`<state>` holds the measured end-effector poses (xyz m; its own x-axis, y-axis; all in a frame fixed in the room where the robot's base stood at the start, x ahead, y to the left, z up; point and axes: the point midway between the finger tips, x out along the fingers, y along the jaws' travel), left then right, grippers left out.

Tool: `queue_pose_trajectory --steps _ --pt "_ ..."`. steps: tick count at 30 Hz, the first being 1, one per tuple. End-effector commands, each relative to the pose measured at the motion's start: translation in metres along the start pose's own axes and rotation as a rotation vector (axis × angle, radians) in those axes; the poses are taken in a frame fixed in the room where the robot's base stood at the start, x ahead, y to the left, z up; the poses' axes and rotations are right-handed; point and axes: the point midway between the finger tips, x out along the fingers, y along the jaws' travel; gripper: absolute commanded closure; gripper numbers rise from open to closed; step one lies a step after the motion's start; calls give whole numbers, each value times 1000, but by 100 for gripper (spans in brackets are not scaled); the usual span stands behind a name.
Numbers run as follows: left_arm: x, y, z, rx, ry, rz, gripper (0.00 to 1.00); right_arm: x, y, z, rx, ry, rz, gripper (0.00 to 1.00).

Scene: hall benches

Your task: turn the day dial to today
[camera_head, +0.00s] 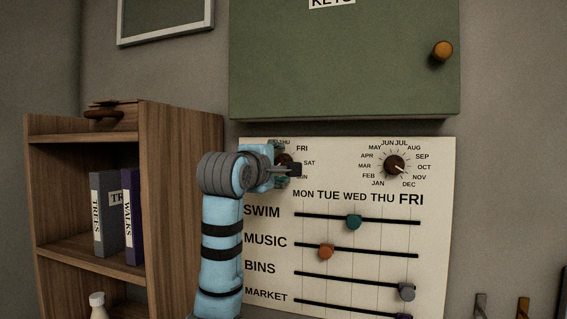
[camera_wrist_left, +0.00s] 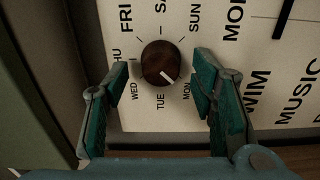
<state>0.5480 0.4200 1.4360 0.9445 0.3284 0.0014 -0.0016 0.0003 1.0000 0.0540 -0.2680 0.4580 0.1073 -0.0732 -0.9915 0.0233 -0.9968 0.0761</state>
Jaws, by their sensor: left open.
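The day dial is a round dark brown knob on the cream wall board (camera_head: 370,195), largely hidden by my left gripper in the head view. It shows plainly in the left wrist view as the day dial (camera_wrist_left: 158,58). Its white pointer aims down and right, towards MON, with TUE just to the left. FRI, SAT and SUN are on the opposite side. My left gripper (camera_head: 288,170) is open, its green-padded fingers (camera_wrist_left: 163,70) on either side of the knob with gaps visible. FRI in the board's weekday row is printed larger than the other days. My right gripper is out of view.
A similar month dial (camera_head: 392,163) points towards NOV. Below are sliders with a teal knob (camera_head: 353,222), an orange knob (camera_head: 326,251) and a grey knob (camera_head: 406,292). A green key cabinet (camera_head: 340,65) hangs above. A wooden bookshelf (camera_head: 182,190) stands left.

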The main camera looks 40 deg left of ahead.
Motion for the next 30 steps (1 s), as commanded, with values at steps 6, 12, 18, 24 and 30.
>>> queue_pose_trajectory --steps 6,12,18,24,30 --pt "0 0 2 0 -3 0 71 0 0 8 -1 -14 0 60" --pt "0 0 1 0 -2 0 98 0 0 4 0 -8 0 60" --pt "0 0 0 12 0 0 98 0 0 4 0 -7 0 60" --pt "0 0 -1 72 2 0 98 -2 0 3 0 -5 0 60" --pt "-1 1 -2 200 3 1 98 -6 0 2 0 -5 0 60"
